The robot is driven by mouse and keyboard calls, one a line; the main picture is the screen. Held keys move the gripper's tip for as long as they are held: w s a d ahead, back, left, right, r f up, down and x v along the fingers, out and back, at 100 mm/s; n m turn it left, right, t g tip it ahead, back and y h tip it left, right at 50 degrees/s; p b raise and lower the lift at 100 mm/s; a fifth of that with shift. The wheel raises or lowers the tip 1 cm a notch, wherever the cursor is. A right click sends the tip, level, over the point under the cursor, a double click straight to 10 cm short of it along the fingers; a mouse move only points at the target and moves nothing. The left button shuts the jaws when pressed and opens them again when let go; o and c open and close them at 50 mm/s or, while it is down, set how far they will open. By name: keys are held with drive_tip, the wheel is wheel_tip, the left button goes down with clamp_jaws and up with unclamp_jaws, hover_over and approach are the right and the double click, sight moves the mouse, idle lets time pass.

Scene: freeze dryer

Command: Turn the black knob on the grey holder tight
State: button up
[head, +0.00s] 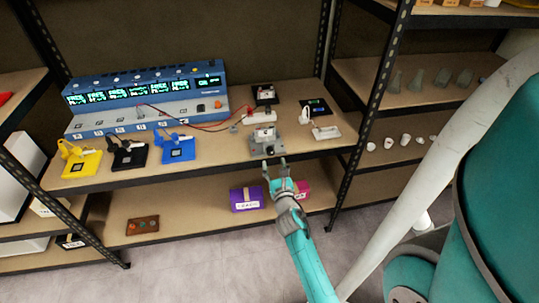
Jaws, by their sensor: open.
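The grey holder (278,144) stands at the front edge of the shelf, right of the blue clamp. A small dark spot on its front side looks like the black knob (269,150), but it is too small to make out its shape or how tight it is. My gripper (275,163) is just in front of and below the holder, at the shelf's edge. Its two fingers are spread and point toward the holder, with nothing seen between them. I cannot tell whether a fingertip touches the knob.
A blue multi-display unit (146,83) with red and black leads stands at the back left. Yellow (80,160), black (127,152) and blue (178,148) clamps sit along the front. A small white device (326,132) is right of the holder. A purple box (246,198) lies below.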

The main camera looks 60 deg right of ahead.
sight(271, 154)
drive_tip(key=shift+x, duration=3)
drive_tip(key=shift+s, duration=0.1)
clamp_jaws()
